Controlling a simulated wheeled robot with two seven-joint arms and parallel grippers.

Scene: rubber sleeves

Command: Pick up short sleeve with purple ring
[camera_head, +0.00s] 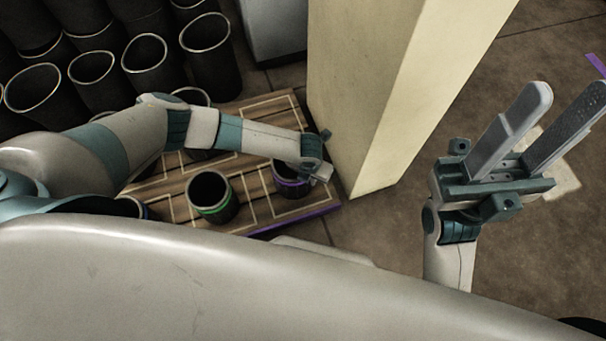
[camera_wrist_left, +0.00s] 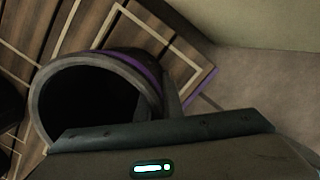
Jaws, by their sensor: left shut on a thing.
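The short black sleeve with a purple ring (camera_head: 290,184) stands at the right end of a wooden board (camera_head: 252,208), partly covered by my left gripper (camera_head: 314,174). In the left wrist view the sleeve (camera_wrist_left: 152,82) shows its wide open mouth and the purple band below the rim. My left gripper is shut on the sleeve, with a dark gripper part across the sleeve's near side. Whether the sleeve touches the board is hard to tell. My right gripper (camera_head: 554,128) is open and empty, raised at the right.
A short sleeve with a green ring (camera_head: 213,198) stands on the board left of the purple one. Several tall black sleeves (camera_head: 148,65) crowd the upper left. A cream pillar (camera_head: 390,95) rises close beside the board's right end.

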